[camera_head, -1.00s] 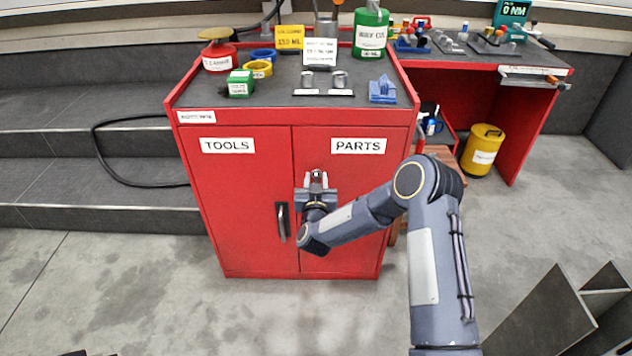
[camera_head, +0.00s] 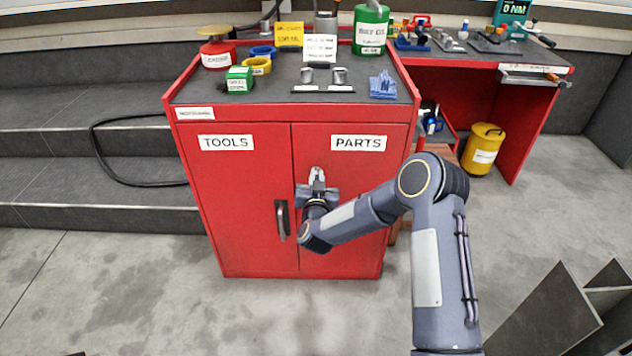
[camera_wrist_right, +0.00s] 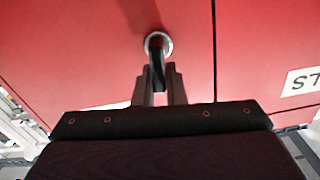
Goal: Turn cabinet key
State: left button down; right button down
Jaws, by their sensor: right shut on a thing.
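The red cabinet (camera_head: 240,185) stands ahead with a left door labelled TOOLS and a right door labelled PARTS (camera_head: 358,143). My right gripper (camera_head: 318,177) is at the upper left part of the PARTS door. In the right wrist view, its two fingers (camera_wrist_right: 159,85) are shut on a dark key (camera_wrist_right: 157,68). The key sits in a round silver lock (camera_wrist_right: 158,43) on the red door. In the head view the gripper hides the key and lock. My left gripper is not in view.
A dark door handle (camera_head: 282,220) is on the TOOLS door, left of my right gripper. A red workbench (camera_head: 540,110) and a yellow bin (camera_head: 482,149) stand to the right.

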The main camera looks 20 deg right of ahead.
jog(key=shift+s+d+f+m+b, duration=0.1)
jog(key=shift+d+f+m+b, duration=0.2)
jog(key=shift+m+b, duration=2.35)
jog(key=shift+s+d+f+m+b, duration=0.1)
jog(key=shift+d+f+m+b, duration=0.2)
jog(key=shift+m+b, duration=2.25)
jog(key=shift+s+d+f+m+b, duration=0.1)
jog(key=shift+d+f+m+b, duration=0.2)
jog(key=shift+m+b, duration=2.35)
jog(key=shift+f+m+p, duration=0.1)
jog(key=shift+m+p, duration=0.3)
jog(key=shift+m, duration=0.05)
jog(key=c, duration=1.5)
grip_release()
jog(key=shift+a, duration=0.1)
jog(key=shift+p+v, duration=1)
jog(key=shift+v, duration=2.85)
